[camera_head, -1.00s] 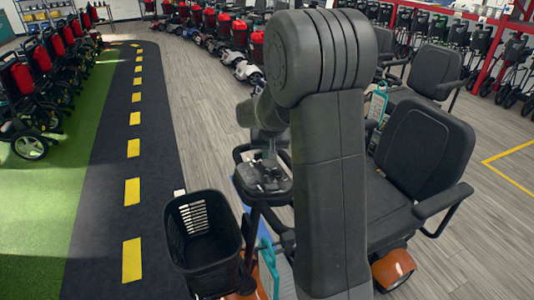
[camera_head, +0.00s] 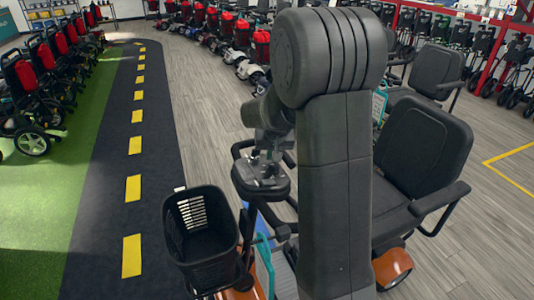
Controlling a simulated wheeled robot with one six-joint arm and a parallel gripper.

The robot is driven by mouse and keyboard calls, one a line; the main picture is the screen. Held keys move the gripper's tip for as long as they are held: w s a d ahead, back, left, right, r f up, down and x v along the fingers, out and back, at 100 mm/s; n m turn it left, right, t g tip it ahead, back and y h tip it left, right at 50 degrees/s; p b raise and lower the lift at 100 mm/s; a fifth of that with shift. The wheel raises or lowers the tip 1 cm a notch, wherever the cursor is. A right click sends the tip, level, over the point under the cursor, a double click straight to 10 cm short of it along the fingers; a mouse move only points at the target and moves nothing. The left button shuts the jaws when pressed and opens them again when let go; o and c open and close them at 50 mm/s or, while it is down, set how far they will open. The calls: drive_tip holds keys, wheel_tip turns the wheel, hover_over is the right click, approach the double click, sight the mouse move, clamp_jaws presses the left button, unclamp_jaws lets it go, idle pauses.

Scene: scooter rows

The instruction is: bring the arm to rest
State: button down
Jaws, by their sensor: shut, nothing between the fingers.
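My arm rises large and dark grey through the middle of the view and bends over at the top. Its far end comes out at the left of the upright link. My gripper (camera_head: 268,152) is small and dark there, pointing down in front of the scooter's handlebar console (camera_head: 262,180) as seen from here. It is shut with nothing held. Its fingertips are hard to tell from the dark console behind them, and I cannot tell the gap between them. Part of the wrist is hidden behind my arm.
A mobility scooter with a black basket (camera_head: 203,240) and a black seat (camera_head: 425,150) stands close around my arm. Another black seat (camera_head: 436,72) is behind it. Rows of scooters line the back. The dark lane (camera_head: 110,200) at the left is clear.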

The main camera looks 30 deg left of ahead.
drive_tip(key=d+r, duration=0.6)
drive_tip(key=r, duration=0.2)
drive_tip(key=shift+r, duration=0.25)
drive_tip(key=shift+a+f, duration=0.1)
drive_tip(key=a+f, duration=0.1)
drive_tip(key=f, duration=0.1)
drive_tip(key=a+f, duration=0.2)
drive_tip(key=f, duration=0.1)
drive_tip(key=a+f, duration=0.1)
drive_tip(key=f, duration=0.2)
drive_tip(key=shift+w+a+f, duration=0.15)
drive_tip(key=shift+a, duration=0.2)
drive_tip(key=shift+a+f, duration=0.15)
drive_tip(key=shift+a, duration=1.2)
drive_tip(key=shift+d, duration=0.2)
